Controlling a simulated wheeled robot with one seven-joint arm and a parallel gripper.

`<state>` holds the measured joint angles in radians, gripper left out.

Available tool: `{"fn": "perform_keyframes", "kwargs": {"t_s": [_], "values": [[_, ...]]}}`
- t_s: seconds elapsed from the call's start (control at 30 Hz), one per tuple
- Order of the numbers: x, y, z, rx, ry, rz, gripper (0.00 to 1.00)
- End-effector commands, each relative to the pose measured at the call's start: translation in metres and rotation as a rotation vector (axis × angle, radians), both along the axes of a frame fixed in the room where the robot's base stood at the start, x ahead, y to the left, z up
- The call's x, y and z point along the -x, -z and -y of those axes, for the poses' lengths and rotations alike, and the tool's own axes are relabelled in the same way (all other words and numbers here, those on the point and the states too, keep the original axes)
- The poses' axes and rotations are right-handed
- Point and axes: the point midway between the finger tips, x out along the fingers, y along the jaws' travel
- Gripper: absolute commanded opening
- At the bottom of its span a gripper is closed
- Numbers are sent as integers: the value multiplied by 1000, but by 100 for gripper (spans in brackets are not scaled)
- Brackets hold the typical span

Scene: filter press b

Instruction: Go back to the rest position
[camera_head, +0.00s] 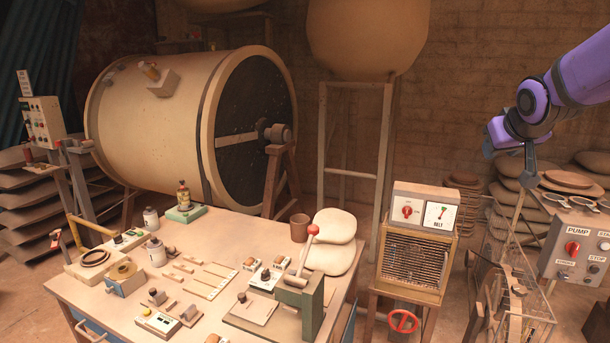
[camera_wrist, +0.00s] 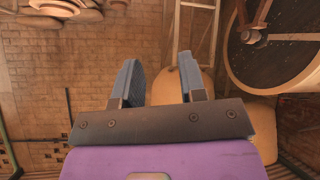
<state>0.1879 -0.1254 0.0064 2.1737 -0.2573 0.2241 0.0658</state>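My purple arm comes in from the upper right in the head view, with my gripper (camera_head: 529,165) hanging at its end above the right side of the scene. In the wrist view my gripper (camera_wrist: 160,85) shows two blue-grey fingers standing apart with nothing between them. It is open and empty. In the head view the fingers are small and partly hidden by the wrist. The gripper touches nothing that I can see.
A workbench (camera_head: 225,235) with tools stands at the centre left, before a large drum (camera_head: 150,120). A heater-like cabinet (camera_head: 414,250) and a PUMP control box (camera_head: 575,248) stand right. Stacked discs (camera_head: 590,180) lie behind my gripper. Some floor is free between bench and cabinet.

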Motion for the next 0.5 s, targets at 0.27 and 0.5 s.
{"fn": "perform_keyframes", "kwargs": {"t_s": [0.27, 0.5], "values": [[112, -6, -46, -68, 0, -134, 38], [209, 8, -78, -136, -24, -261, 38]]}}
